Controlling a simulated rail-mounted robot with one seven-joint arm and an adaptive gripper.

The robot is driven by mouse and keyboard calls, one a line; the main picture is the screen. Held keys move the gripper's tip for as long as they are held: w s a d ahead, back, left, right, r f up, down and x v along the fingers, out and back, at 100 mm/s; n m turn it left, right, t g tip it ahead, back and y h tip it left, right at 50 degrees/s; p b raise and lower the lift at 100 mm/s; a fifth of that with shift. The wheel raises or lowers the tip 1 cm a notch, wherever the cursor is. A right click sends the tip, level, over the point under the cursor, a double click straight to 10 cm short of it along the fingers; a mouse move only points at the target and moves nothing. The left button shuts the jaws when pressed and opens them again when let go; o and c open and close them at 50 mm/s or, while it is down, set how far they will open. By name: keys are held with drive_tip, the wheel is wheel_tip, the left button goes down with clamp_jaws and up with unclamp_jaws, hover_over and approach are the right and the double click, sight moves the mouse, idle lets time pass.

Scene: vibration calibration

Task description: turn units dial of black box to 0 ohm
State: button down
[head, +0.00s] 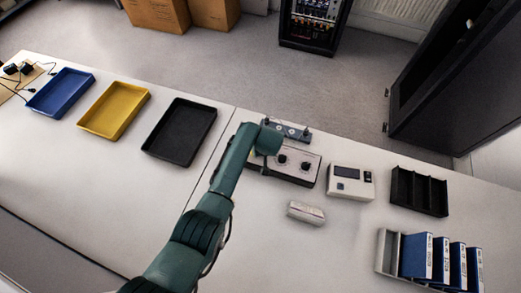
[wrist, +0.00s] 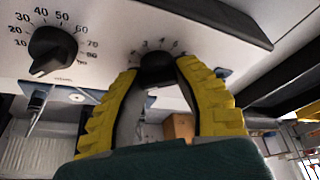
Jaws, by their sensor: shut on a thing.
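The black box (head: 296,174) stands on the table in the head view, with a light top panel, dark sides and black knobs. In the wrist view its panel (wrist: 110,45) fills the upper part. My gripper (wrist: 158,72) has its yellow fingers on either side of the units dial (wrist: 157,64), a black knob ringed by single digits, and is shut on it. Digits around 2 to 6 show above the knob; the rest of the scale and its pointer are hidden. The tens dial (wrist: 53,50), marked in tens, is left of it. In the head view my arm hides the gripper.
A grey device (head: 288,130) lies just behind the box. A white meter with a screen (head: 350,182) stands to its right, and a small pale block (head: 306,213) in front. Black (head: 180,132), yellow (head: 114,110) and blue (head: 61,92) trays are on the left.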

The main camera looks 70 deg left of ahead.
drive_tip(key=shift+f+n+g+b, duration=0.2)
drive_tip(key=shift+n+g+b, duration=0.15)
drive_tip(key=shift+n, duration=0.45)
drive_tip(key=c, duration=0.7)
unclamp_jaws()
drive_tip(key=shift+r, duration=0.1)
drive_tip(key=shift+c, duration=0.2)
drive_tip(key=shift+r, duration=0.15)
drive_tip(key=v, duration=1.1)
drive_tip(key=shift+d+r, duration=0.15)
drive_tip(key=shift+r, duration=0.25)
